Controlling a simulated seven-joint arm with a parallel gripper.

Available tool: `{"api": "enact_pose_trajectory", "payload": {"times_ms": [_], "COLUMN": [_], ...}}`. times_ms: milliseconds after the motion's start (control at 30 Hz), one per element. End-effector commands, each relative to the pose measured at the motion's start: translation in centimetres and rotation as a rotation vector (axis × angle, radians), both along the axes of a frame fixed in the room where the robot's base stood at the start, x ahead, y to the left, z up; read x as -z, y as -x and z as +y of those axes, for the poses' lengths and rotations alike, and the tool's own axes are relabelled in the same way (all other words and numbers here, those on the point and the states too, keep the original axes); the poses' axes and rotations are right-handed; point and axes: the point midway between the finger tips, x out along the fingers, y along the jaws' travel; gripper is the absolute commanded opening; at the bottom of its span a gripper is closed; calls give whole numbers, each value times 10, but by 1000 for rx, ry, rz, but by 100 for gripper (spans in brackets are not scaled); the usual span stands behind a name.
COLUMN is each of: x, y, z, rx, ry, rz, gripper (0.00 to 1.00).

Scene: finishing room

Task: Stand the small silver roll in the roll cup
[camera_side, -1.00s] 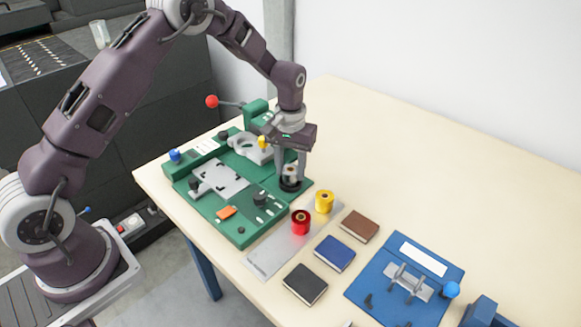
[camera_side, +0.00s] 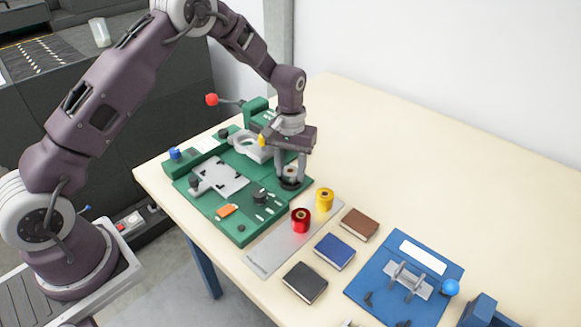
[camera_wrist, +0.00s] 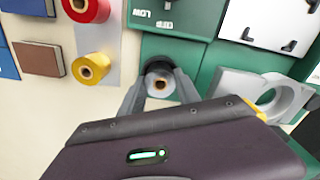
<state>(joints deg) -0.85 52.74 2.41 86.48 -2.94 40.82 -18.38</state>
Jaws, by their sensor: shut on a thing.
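My gripper (camera_side: 290,174) points straight down over the right corner of the green machine base and is shut on the small silver roll (camera_side: 291,171). The roll is upright. In the wrist view the silver roll (camera_wrist: 160,85) shows end-on between my fingertips (camera_wrist: 160,88), with its brown core in the middle. The black roll cup (camera_side: 290,183) is directly beneath and around the roll's lower end; its dark rim (camera_wrist: 159,66) shows behind the roll in the wrist view. How deep the roll sits in the cup is hidden by the fingers.
A red roll (camera_side: 301,220) and a yellow roll (camera_side: 325,200) stand on a grey strip (camera_side: 268,252) close by. Brown, blue and black blocks lie beyond. The green base (camera_side: 240,232) carries a grey plate and a lever with a red ball (camera_side: 212,99).

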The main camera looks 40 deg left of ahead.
Motion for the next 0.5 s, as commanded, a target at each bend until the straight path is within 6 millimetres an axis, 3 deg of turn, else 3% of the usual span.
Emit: {"api": "enact_pose_trajectory", "payload": {"times_ms": [33,67,100,367,500], "x": [1,1,1,0,-11], "y": [0,0,0,0,0], "z": [0,0,0,0,0], "rx": [0,0,0,0,0], "ry": [0,0,0,0,0], "rz": [0,0,0,0,-1], "gripper": [3,45,48,48,48]}}
